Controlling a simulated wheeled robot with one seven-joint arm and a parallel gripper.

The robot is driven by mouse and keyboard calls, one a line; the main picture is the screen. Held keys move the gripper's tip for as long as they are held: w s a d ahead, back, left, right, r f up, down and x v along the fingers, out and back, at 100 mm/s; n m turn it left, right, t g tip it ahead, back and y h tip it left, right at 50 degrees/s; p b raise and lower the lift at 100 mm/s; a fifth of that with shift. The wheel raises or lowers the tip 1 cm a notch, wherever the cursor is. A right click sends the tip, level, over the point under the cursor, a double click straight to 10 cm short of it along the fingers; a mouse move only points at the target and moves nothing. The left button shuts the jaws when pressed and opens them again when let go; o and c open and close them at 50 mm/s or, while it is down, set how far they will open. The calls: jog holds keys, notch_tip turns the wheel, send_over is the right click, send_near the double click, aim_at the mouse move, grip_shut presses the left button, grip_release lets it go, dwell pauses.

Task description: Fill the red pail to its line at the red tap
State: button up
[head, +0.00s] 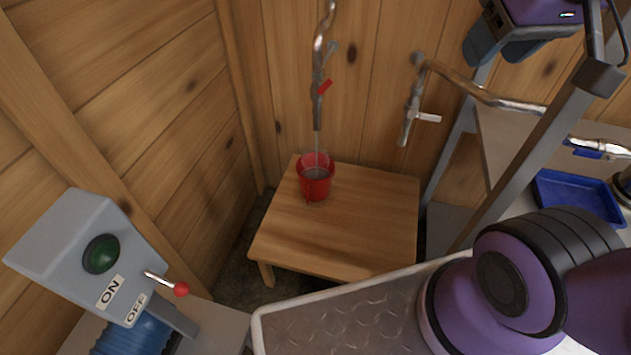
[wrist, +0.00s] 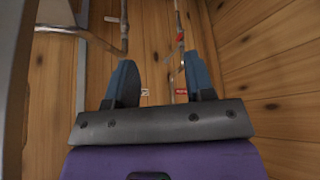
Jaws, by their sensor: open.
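The red pail (head: 315,181) stands upright on a low wooden table under the red tap. Grey liquid shows inside it; I cannot make out its line. The red tap (head: 318,100) is a metal pipe on the wood wall with a red handle (head: 325,86). A thin pale stream seems to run from its spout into the pail. My gripper (head: 505,40) is at the upper right, apart from the tap and pail. In the wrist view my gripper (wrist: 158,80) has its two blue fingers spread with nothing between them, and the red tap handle (wrist: 180,37) shows beyond them.
A second tap with a white handle (head: 428,118) hangs to the right. The wooden table (head: 345,235) has bare room right of the pail. A grey ON/OFF switch box (head: 95,250) stands at left. A metal frame (head: 530,140) and blue tray (head: 578,197) are at right.

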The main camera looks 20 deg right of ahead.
jog(key=shift+c, duration=1.4)
jog(key=m+g, duration=0.5)
jog(key=m, duration=1.9)
send_over(325, 85)
jog(key=f, duration=2.4)
jog(key=shift+d+f, duration=0.25)
jog(key=shift+w+a+f, duration=0.1)
jog(key=shift+w+f, duration=0.05)
jog(key=shift+f, duration=0.4)
notch_tip(325, 85, down, 10)
jog(key=shift+f, duration=0.25)
